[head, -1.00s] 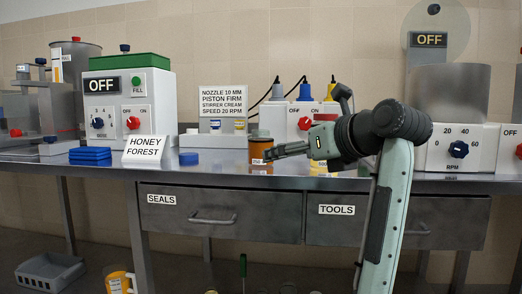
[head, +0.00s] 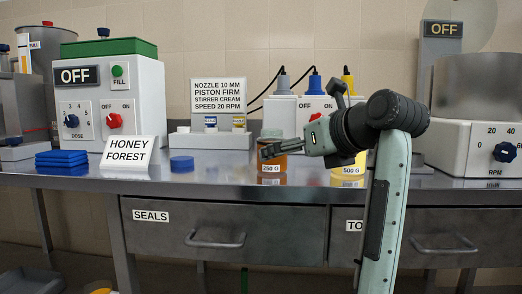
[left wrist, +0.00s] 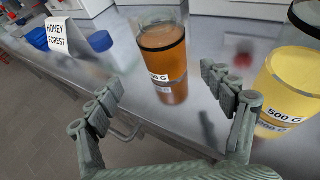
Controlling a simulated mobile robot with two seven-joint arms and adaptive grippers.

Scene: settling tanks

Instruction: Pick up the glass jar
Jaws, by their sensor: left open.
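An amber glass jar (head: 272,162) labelled 250 G stands upright on the steel bench in the head view. It also shows in the left wrist view (left wrist: 163,50), with a dark band near its top. My left gripper (head: 267,151) is open in front of this jar and hides part of it. In the left wrist view its fingers (left wrist: 163,82) are spread apart and empty, with the jar just beyond them. A second jar, yellow and labelled 500 G (head: 350,170), stands to the right, partly behind my arm. My right gripper is in neither view.
A stirrer base (head: 470,150) stands at right. Bare bench lies between lid and jar.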

